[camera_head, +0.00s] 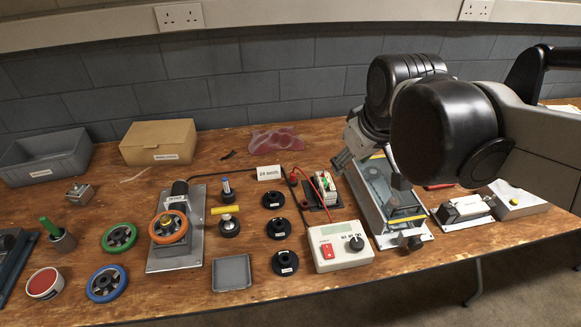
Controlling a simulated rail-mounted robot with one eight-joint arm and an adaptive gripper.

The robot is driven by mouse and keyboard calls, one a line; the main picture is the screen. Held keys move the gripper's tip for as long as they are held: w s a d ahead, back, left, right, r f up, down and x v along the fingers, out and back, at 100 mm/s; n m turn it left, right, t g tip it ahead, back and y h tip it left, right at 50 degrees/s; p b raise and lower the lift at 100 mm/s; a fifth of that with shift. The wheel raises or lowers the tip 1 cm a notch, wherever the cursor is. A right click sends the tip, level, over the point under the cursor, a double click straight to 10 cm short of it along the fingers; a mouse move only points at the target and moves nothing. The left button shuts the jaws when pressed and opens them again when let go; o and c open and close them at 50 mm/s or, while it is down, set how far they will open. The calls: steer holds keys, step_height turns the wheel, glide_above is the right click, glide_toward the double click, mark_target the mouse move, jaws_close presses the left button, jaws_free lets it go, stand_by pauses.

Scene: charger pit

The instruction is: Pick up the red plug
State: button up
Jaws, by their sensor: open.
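A small red plug (304,204) appears to stand just above the cream meter box (340,246), beside a dark lead; it is too small to make out clearly. A red lead loops from near there towards the small board (322,189). My gripper (345,158) is at the right of the middle, in front of the wall and above the table, up and to the right of the plug. It is open, with nothing visible in it. My arm hides part of the gripper and the back right of the table.
Black round holders (275,229) stand left of the meter box. A clear-topped fixture (390,195) lies under my arm. A motor stand with an orange wheel (169,227), a grey tray (232,273), a cardboard box (158,142) and a grey bin (46,157) are further left.

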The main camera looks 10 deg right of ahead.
steer(key=w+a+n+g, duration=0.1)
steer(key=w+a+n, duration=0.15)
steer(key=w, duration=0.55)
steer(key=n+g+p, duration=0.3)
steer(key=n+g, duration=0.1)
steer(key=n, duration=0.6)
glide_above(293, 172)
step_height(293, 172, down, 14)
step_height(293, 172, down, 13)
steer(key=shift+r+b, duration=0.1)
steer(key=shift+b, duration=0.25)
jaws_close()
